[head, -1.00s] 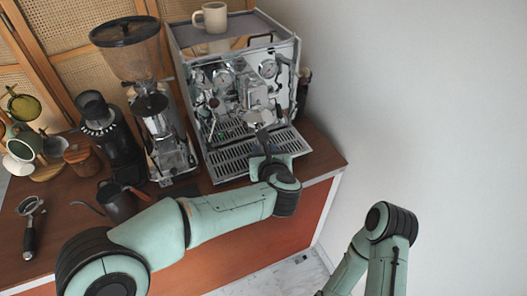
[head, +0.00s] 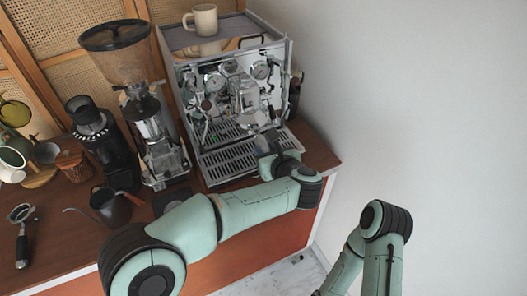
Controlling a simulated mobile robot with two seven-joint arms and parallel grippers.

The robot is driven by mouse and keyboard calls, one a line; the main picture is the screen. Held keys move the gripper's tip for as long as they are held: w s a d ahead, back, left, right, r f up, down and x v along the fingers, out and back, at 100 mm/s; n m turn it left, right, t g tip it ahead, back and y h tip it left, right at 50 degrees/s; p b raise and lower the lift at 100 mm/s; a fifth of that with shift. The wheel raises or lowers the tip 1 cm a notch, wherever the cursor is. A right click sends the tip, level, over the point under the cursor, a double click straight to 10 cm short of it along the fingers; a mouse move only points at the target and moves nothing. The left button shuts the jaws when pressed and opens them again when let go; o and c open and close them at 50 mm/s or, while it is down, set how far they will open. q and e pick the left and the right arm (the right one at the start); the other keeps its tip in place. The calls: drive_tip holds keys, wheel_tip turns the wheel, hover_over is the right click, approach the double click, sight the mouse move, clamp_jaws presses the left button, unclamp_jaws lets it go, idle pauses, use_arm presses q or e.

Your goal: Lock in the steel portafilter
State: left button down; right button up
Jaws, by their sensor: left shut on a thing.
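The espresso machine (head: 281,100) stands at the back right of the counter, with its chrome group at the front. My left gripper (head: 267,139) is in front of the machine, over the right part of the drip tray (head: 227,162). It is shut on the steel portafilter (head: 261,118), whose handle is mostly hidden by the gripper. The portafilter's head is close below the group; I cannot tell whether it is seated in it. My right arm shows at lower right, but its gripper is out of view.
Another portafilter (head: 22,234) with a black handle lies at the counter's left. A black kettle (head: 109,206), a tall grinder (head: 160,140) and a smaller black grinder (head: 103,140) stand left of the machine. A mug (head: 206,19) sits on top. A wall is close on the right.

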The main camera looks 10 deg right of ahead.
use_arm(q)
drive_tip(key=shift+d+r, duration=0.1)
drive_tip(key=shift+d, duration=0.15)
drive_tip(key=shift+w+d+n+g+y, duration=0.3)
drive_tip(key=shift+d+n+y, duration=0.3)
drive_tip(key=shift+n+y, duration=0.25)
drive_tip(key=shift+r, duration=0.1)
drive_tip(key=c, duration=0.6)
unclamp_jaws()
drive_tip(key=shift+b+v, duration=1.4)
drive_tip(key=shift+v, duration=5.35)
use_arm(e)
drive_tip(key=shift+s+f, duration=0.65)
drive_tip(key=shift+f, duration=0.25)
drive_tip(key=shift+s+f, duration=0.65)
drive_tip(key=shift+f, duration=0.25)
